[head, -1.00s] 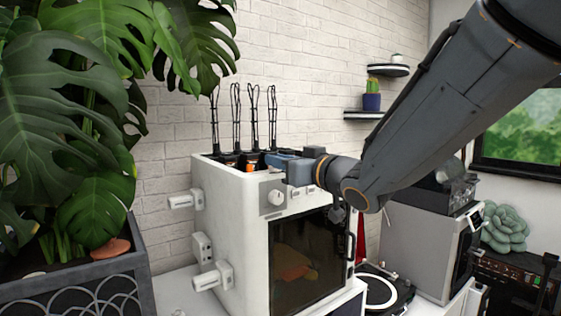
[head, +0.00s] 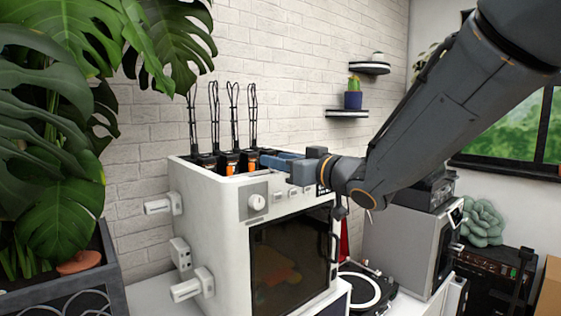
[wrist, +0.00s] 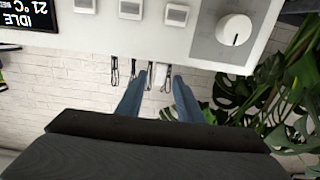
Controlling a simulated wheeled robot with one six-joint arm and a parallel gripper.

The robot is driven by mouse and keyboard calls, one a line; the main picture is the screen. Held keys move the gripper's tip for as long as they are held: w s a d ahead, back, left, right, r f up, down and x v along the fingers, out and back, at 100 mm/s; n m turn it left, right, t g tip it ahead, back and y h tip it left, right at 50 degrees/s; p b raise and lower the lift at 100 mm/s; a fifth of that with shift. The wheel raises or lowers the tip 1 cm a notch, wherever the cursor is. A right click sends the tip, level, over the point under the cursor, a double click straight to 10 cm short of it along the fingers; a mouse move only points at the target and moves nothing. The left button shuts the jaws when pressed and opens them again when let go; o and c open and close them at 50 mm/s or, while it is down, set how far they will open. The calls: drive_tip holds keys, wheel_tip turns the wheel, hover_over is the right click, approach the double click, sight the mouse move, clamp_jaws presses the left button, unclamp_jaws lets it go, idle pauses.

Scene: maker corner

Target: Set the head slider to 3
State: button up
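The machine is a white boxy printer (head: 215,225) with a dark front window. Its upper front has a round white knob (head: 257,203) on a grey plate and several small square buttons. The knob (wrist: 233,30) and buttons (wrist: 176,14) also show in the wrist view, which looks upside down. I cannot tell which part is the head slider. Several tool heads with black cables (head: 234,160) and orange parts stand at the open top. My gripper (head: 268,160) is at the top front edge. In the wrist view its two blue fingers (wrist: 158,80) are apart with nothing gripped between them.
A leafy plant in a dark planter (head: 60,285) stands left. White fittings (head: 163,203) stick out from the printer's left side. A turntable (head: 368,292) and a grey machine (head: 405,245) stand right. A display (wrist: 28,14) reads IDLE and 21 °C.

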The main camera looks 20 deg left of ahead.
drive_tip(key=b+v, duration=0.1)
drive_tip(key=v, duration=0.7)
drive_tip(key=shift+b, duration=0.35)
